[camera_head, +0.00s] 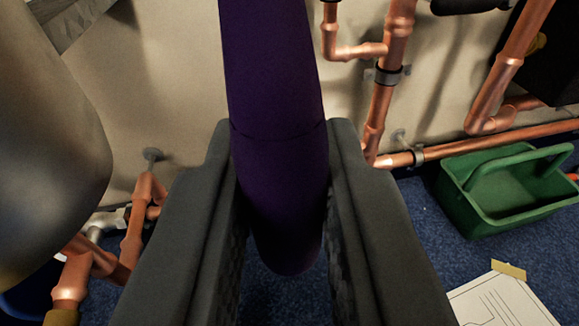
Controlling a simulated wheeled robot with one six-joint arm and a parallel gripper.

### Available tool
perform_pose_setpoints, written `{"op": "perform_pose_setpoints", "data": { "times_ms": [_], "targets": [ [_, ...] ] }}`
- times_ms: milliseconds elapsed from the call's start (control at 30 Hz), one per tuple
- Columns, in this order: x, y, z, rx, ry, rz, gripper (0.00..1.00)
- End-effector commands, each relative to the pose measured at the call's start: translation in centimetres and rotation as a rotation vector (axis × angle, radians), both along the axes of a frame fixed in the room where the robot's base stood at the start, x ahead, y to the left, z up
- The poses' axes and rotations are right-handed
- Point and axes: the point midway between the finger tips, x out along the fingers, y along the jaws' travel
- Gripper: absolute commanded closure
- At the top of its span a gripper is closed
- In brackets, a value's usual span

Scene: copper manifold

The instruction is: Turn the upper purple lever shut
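A dark purple lever (268,65) comes down from the top middle of the view, and its rounded end lies between my fingers. My gripper (281,140) has one dark grey finger on each side of the lever. The lever fills the space between the fingertips, and both fingers appear to touch its sides. Blue floor shows between the fingers below the lever's rounded end. The lever's upper end and its valve are out of view. Only this one purple lever shows.
Copper pipes (382,110) run along the beige wall (170,65) at right, and more copper pipes (134,236) stand at lower left. A large grey rounded body (45,140) fills the left edge. A green caddy (505,190) and a paper sheet (500,300) lie at right on blue carpet.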

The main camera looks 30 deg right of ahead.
Motion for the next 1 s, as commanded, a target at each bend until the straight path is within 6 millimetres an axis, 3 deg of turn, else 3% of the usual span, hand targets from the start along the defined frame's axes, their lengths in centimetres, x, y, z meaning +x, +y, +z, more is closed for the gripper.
{"op": "perform_pose_setpoints", "data": {
  "times_ms": [233, 267, 367, 767, 1000],
  "targets": [
    [0.2, 0.3, 0.0, 0.001, -0.002, 0.006, 1.0],
    [0.2, 0.3, 0.0, 0.001, -0.002, 0.006, 0.81],
    [0.1, 0.3, 0.0, 0.0, -0.002, 0.006, 0.63],
    [-0.5, 0.5, 0.1, 0.0, 0.0, 0.004, 0.63],
    [-3.8, 2.5, 0.7, 0.0, 0.001, 0.007, 0.63]
  ]
}}
